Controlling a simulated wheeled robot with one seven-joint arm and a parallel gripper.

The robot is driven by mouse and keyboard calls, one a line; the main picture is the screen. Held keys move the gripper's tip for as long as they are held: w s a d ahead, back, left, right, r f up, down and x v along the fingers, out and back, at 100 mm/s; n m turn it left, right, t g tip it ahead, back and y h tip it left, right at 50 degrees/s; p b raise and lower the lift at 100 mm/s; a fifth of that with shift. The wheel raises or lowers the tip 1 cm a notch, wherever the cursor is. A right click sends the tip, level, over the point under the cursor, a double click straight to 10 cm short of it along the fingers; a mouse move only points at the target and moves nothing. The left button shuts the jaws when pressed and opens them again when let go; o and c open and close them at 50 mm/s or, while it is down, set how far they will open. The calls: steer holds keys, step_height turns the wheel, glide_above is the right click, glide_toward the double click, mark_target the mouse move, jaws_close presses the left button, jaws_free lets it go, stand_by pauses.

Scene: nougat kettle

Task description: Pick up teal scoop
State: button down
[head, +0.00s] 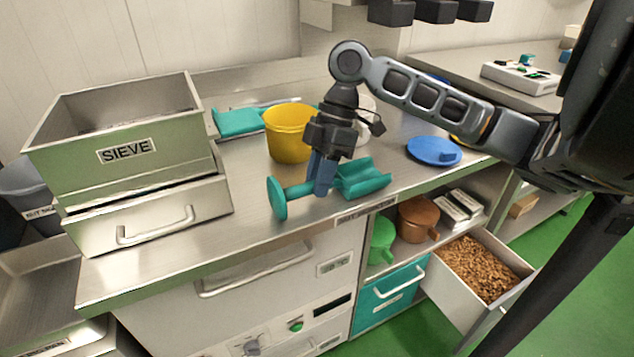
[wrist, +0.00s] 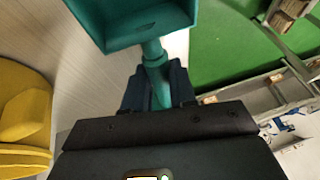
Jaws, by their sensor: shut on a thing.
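The teal scoop (head: 364,179) is at the front part of the steel counter in the head view, its open tray to the right and a round teal end to the left. My gripper (head: 322,182) comes down from above and is shut on the scoop's handle. In the wrist view the scoop (wrist: 130,28) extends up from between my gripper's fingers (wrist: 160,88). I cannot tell whether the scoop touches the counter or is slightly above it.
A yellow bucket (head: 288,134) stands just behind my gripper. A teal item (head: 238,122) lies farther back. The sieve box (head: 125,150) stands at the left. A blue lid (head: 434,151) lies right. Below, an open drawer (head: 500,316) holds brown pieces.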

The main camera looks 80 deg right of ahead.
steer(key=shift+r, duration=0.6)
step_height(320, 180, up, 3)
steer(key=shift+f, duration=0.1)
steer(key=s+d+r+p, duration=0.1)
steer(key=d+r+p, duration=0.3)
steer(key=d+r, duration=0.7)
steer(key=shift+s+d+r, duration=0.25)
steer(key=shift+d+r, duration=0.05)
steer(key=shift+r, duration=0.15)
steer(key=shift+s+d, duration=0.1)
